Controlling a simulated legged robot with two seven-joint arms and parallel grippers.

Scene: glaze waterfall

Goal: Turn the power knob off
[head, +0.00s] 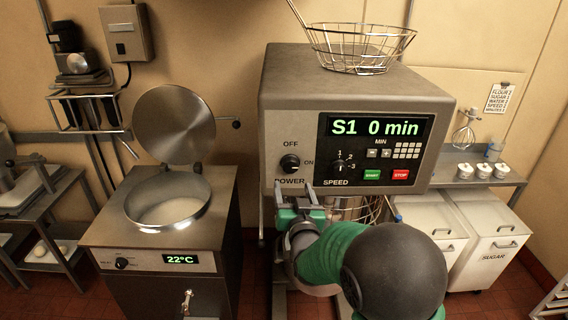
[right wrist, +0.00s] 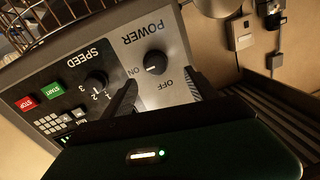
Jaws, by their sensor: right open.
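The power knob (head: 290,163) is a round black knob on the light grey panel at the left of the mixer's front (head: 333,80), with OFF above it and ON to its right. Its pale mark seems to face ON, but it is small. My right gripper (head: 299,193) is just below the knob in the head view, open and empty. In the right wrist view the knob (right wrist: 155,62) shows beyond and between the two dark fingers (right wrist: 160,88), apparently not touched. My left gripper is out of view.
The speed knob (head: 339,164) and the green and red buttons (head: 386,175) are right of the power knob, close to one finger in the wrist view. A wire basket (head: 360,48) sits on the mixer. An open-lidded cooker (head: 165,235) stands left; white bins (head: 490,225) stand right.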

